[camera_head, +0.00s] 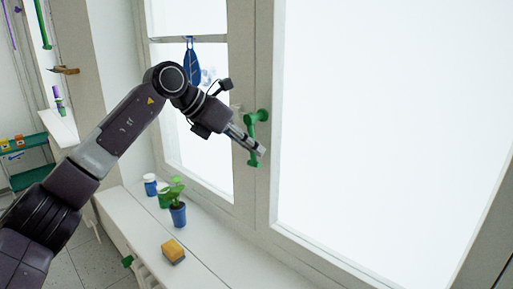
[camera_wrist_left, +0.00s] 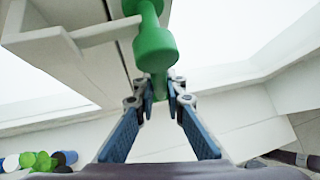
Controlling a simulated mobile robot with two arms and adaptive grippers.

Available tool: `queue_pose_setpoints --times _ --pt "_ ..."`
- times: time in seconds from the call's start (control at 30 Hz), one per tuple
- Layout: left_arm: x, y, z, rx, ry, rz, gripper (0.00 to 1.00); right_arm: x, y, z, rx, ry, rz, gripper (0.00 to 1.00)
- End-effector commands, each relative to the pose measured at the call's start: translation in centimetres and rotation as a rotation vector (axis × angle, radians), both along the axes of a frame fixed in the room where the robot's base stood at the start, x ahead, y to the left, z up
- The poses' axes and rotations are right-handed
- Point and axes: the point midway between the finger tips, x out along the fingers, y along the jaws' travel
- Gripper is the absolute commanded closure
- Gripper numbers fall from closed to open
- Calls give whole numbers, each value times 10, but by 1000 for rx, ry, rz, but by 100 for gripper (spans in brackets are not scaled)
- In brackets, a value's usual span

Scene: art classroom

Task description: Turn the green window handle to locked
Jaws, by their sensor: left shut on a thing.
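The green window handle (camera_head: 256,117) sits on the white frame between two window panes. Its grip points down from the round pivot, leaning slightly left. My left gripper (camera_head: 258,149) reaches it from the left and is shut on the lower part of the grip. In the left wrist view the handle (camera_wrist_left: 153,46) runs down between the two blue-padded fingers of the left gripper (camera_wrist_left: 160,92). The fingers hide part of the grip in the head view. My right gripper is not in view.
Below, the white windowsill (camera_head: 135,222) carries a plant in a blue pot (camera_head: 178,214), small paint jars (camera_head: 151,184) and a yellow sponge (camera_head: 173,251). A blue feather-shaped ornament (camera_head: 192,67) hangs in the left window. A green shelf (camera_head: 27,160) stands at the far left.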

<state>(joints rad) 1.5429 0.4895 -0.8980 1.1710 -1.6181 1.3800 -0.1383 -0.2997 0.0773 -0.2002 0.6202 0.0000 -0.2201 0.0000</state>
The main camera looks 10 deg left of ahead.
Motion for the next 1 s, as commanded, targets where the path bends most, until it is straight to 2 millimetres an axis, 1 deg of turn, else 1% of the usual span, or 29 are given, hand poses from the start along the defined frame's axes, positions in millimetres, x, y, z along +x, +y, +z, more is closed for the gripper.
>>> queue_pose_setpoints --times 0.03,0.3,0.83,0.87,1.0 --pt "1 2 -3 27 -13 -1 100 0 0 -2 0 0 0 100" --pt "5 7 -4 102 -68 0 100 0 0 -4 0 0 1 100" --pt "6 9 -4 123 -82 -1 100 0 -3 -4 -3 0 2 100" --pt "6 9 -4 123 -82 -1 89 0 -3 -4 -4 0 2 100" --pt "6 9 -3 121 -82 0 73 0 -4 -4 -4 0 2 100"
